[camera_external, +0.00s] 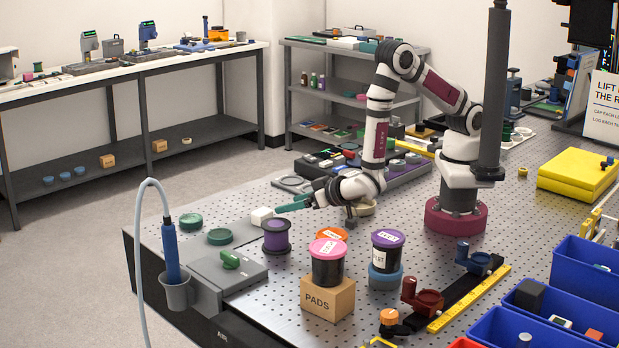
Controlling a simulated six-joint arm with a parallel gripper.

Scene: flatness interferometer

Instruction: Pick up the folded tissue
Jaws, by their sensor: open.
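A small white block-like item (261,216), which looks like the folded tissue, sits at the left part of the perforated table, at the back edge of a grey plate. My gripper (284,206) has teal fingers and reaches left, low over the table. Its fingertips are just right of the white item, and a small gap seems to show between them. The gripper is open with nothing visible in it. From this angle I cannot tell how high the fingertips are.
Green round dishes (220,236) lie left of the white item. A purple spool-like jar (276,235) stands just in front of my gripper. A pink-lidded jar (328,262) stands on a PADS box (327,299). Blue bins (585,272) fill the right front.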

